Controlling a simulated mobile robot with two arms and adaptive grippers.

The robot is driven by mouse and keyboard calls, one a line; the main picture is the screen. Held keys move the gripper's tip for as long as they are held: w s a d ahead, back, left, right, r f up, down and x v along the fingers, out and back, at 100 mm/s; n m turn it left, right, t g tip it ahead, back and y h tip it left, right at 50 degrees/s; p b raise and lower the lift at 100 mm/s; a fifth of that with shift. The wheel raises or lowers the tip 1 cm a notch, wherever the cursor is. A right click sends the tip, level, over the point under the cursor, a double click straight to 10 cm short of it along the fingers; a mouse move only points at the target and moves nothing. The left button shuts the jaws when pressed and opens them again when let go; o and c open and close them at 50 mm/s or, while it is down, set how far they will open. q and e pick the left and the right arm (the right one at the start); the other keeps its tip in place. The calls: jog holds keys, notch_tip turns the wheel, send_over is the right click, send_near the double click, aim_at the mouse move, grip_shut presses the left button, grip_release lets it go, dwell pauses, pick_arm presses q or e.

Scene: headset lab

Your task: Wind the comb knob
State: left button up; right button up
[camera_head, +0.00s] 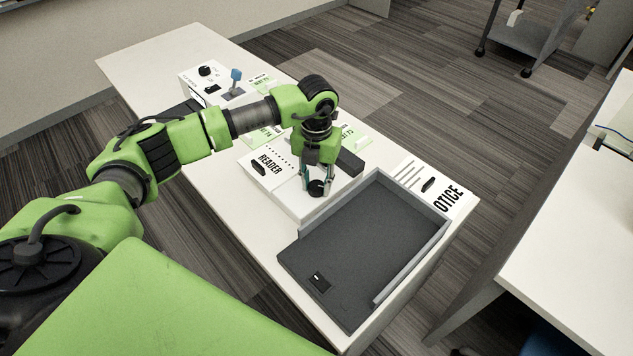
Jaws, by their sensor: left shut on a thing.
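A white box marked "READER" (268,178) stands on the white table, left of the dark tray. My left gripper (317,187) reaches down over the right part of this box. It is shut on a small dark round knob (316,188) at the box. The fingers cover part of the knob, and its exact turn cannot be told. My right gripper is not in view.
A dark grey tray (350,322) with raised edges lies close to the gripper on the right. A white "NOTICE" panel (436,192) is behind it. A white device with a blue-topped lever (235,76) and green cards (356,137) stand farther back. The table's far-left end (155,62) is clear.

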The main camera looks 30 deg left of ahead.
aim_at(316, 185)
pick_arm(q)
jog(key=shift+n, duration=0.4)
jog(key=o, duration=1.1)
notch_tip(316, 185, up, 12)
jog(key=shift+r, duration=0.1)
